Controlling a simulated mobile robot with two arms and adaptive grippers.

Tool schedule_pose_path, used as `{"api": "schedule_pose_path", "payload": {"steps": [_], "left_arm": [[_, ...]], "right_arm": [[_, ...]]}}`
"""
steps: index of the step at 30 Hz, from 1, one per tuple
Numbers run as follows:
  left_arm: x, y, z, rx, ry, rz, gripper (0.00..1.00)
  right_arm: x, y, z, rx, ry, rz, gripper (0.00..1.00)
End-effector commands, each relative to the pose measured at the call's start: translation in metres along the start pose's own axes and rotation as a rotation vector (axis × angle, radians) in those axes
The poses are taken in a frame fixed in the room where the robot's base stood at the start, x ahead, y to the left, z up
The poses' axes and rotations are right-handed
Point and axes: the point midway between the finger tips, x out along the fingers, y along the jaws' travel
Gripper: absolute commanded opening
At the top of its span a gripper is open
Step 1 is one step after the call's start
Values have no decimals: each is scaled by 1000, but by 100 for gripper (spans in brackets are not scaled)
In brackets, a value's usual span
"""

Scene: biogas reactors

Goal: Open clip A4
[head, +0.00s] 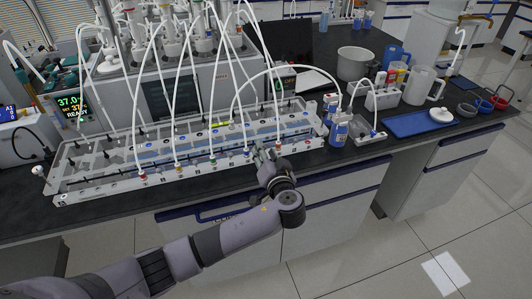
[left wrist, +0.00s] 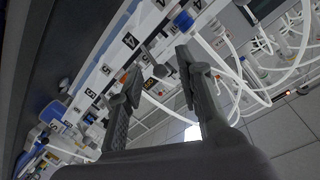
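A long clear and white rack (head: 110,180) lies on the dark bench with a row of white tubes and small coloured fittings along its front edge. My left gripper (head: 262,153) is at the front edge, right of the rack's middle. In the left wrist view the gripper's two fingers (left wrist: 160,92) stand apart with nothing held. Beyond the fingertips are white labels marked 4 (left wrist: 130,40) and 5 (left wrist: 90,93), and a small grey lever-like part (left wrist: 155,64). I cannot tell for certain which part is clip A4. My right gripper is out of view.
White tubes (head: 177,110) arch over the rack. A reactor display (head: 70,105) is at the left. The floor in front is clear.

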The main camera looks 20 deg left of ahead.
Motion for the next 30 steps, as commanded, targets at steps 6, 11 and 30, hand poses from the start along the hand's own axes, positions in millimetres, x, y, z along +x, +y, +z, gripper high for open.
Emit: {"api": "schedule_pose_path", "payload": {"steps": [6, 11, 30], "left_arm": [[-3, 1, 0, -1, 1, 1, 33], [-24, 2, 0, -2, 0, 5, 33], [-120, 0, 0, 0, 0, 1, 33]], "right_arm": [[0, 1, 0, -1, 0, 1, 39], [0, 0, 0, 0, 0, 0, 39], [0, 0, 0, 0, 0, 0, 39]]}}
